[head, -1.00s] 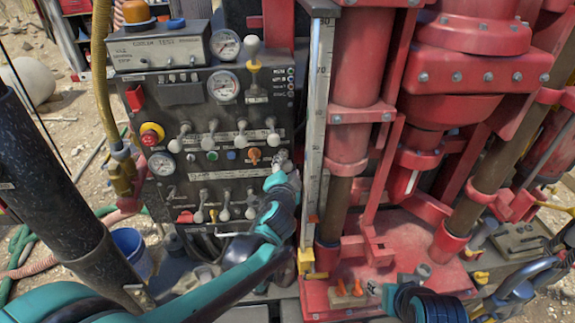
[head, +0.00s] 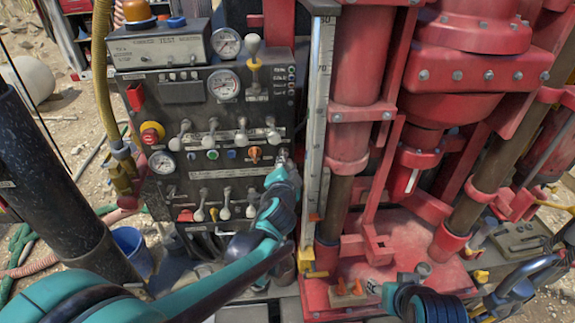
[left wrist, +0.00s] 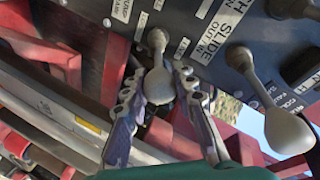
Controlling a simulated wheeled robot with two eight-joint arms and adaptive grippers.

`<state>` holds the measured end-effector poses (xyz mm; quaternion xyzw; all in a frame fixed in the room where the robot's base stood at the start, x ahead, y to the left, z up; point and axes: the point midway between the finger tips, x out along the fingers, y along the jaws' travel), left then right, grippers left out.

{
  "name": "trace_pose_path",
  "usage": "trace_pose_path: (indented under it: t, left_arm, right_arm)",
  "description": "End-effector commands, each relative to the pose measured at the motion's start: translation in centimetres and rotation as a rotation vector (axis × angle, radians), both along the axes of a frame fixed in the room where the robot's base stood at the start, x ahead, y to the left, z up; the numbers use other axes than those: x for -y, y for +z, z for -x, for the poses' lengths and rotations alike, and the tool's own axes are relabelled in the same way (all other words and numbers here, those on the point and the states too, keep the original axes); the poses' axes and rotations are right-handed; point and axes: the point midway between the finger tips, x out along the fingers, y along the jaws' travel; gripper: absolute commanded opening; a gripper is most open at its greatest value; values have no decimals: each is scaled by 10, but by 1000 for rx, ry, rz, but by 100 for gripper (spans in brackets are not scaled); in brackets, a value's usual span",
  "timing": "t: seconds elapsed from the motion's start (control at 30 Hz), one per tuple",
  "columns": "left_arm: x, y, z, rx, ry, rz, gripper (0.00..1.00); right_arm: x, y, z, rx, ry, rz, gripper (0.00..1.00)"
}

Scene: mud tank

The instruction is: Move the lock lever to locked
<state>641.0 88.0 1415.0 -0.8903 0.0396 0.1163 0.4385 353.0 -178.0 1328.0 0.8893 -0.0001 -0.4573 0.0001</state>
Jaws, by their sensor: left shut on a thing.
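A control panel (head: 225,165) with rows of light grey levers stands at the left in the head view. My left gripper (head: 284,160) is at the panel's right edge. In the left wrist view my left gripper (left wrist: 160,92) is shut on the round knob of a grey lever (left wrist: 158,84), one finger on each side. The lever's stem runs from the knob up to the panel. I cannot read its label, so I cannot confirm it is the lock lever. A teal and black part of my right arm shows at the bottom right; its fingers are not clear.
Another lever (left wrist: 285,128) hangs close to the right of the held one, by a "SLIDE" label. A red post and scale (head: 316,130) stand right beside my left gripper. The big red machine (head: 470,60) fills the right. Hoses lie at the left.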

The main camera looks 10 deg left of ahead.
Motion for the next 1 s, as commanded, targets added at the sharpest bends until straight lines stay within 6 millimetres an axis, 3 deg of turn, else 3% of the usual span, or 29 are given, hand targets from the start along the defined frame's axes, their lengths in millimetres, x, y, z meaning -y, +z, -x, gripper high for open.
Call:
trace_pose_path:
  t: [0.37,1.0]
  left_arm:
    - [1,-22,6,-5,3,2,0]
    - [0,-77,4,-6,4,4,0]
  right_arm:
    - [0,-23,0,0,0,0,46]
    - [0,-81,0,0,0,0,46]
